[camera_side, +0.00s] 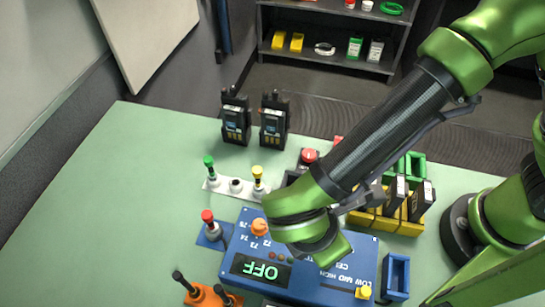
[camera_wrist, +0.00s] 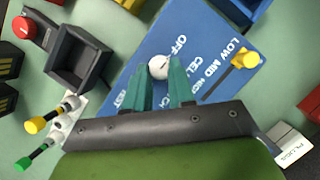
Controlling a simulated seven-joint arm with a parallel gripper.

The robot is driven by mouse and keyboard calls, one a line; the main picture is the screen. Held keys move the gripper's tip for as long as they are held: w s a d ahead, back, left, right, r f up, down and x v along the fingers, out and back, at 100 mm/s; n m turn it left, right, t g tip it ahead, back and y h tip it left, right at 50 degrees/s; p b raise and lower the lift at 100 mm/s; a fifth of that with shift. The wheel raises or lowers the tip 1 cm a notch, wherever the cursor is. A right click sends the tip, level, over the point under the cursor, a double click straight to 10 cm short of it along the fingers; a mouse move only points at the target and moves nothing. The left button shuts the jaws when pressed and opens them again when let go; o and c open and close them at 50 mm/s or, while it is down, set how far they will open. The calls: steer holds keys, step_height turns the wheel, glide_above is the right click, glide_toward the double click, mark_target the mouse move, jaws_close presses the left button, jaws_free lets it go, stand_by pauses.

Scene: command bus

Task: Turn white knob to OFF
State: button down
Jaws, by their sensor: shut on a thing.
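The white knob (camera_wrist: 159,67) is on the blue panel (camera_wrist: 205,30) in the wrist view, with a dark mark on its face. My gripper (camera_wrist: 160,73) has its two teal fingers on either side of the knob and is shut on it. White lettering, including OFF and CELL, runs beside the knob. In the side view my wrist covers the knob and fingertips. The panel's display (camera_side: 262,269) there reads OFF in green. I cannot tell exactly where the knob's mark points.
The panel also has an orange knob (camera_side: 259,227) and a yellow knob (camera_side: 363,292). A red button (camera_side: 309,156), a strip with green and yellow switches (camera_side: 235,187), two radios (camera_side: 236,118) and yellow bins (camera_side: 400,221) stand around it. The table's left side is clear.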

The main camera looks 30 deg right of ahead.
steer(key=c, duration=1)
jaws_free()
steer(key=shift+o, duration=0.2)
steer(key=shift+r, duration=0.1)
steer(key=v, duration=1.6)
steer(key=shift+a+r, duration=0.2)
steer(key=shift+r, duration=0.15)
